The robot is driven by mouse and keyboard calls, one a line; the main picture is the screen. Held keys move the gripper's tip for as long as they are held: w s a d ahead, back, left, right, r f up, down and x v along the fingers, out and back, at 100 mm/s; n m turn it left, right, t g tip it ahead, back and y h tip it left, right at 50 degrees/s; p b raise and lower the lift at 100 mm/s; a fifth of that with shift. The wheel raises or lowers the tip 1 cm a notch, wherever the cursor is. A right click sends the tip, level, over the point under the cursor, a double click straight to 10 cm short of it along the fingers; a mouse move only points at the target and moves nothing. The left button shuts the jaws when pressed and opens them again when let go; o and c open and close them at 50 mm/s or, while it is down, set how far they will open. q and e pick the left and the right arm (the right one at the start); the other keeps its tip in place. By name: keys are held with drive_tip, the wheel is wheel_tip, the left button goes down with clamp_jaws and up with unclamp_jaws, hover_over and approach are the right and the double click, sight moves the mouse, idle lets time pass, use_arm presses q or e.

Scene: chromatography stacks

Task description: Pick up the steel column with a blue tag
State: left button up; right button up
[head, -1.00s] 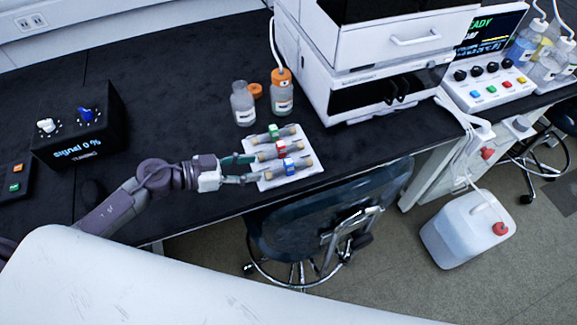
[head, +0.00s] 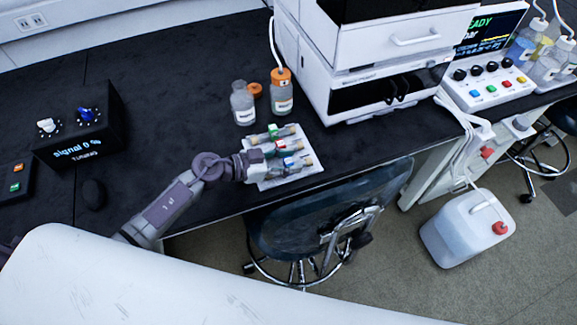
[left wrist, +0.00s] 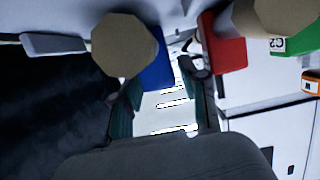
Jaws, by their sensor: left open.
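The steel column with the blue tag (head: 290,163) lies nearest the front edge on a white tray (head: 318,168), beside the red-tagged column (head: 282,147) and the green-tagged column (head: 273,130). My left gripper (head: 272,162) is open at the left ends of the front columns and partly hides them. In the left wrist view, the blue tag (left wrist: 157,62) shows near the space between my open fingers (left wrist: 157,90). One finger is between the blue tag and the red tag (left wrist: 228,56). I cannot tell whether it touches either column. My right gripper is not in view.
Two bottles (head: 243,104) (head: 282,97) and an orange cap (head: 255,90) stand behind the tray. The white instrument stack (head: 365,95) rises to the right. A chair (head: 320,215) is below the front edge. The bench at left back is clear.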

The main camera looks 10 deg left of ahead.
sight(289, 159)
use_arm(q)
drive_tip(key=shift+c, duration=0.4)
clamp_jaws()
drive_tip(key=shift+r, duration=0.2)
drive_tip(key=shift+r, duration=0.3)
drive_tip(key=r+p, duration=0.2)
drive_tip(key=r, duration=0.2)
drive_tip(key=shift+w, duration=0.2)
drive_tip(key=w+d+r, duration=0.5)
drive_tip(key=w+r, duration=0.1)
drive_tip(key=w, duration=0.4)
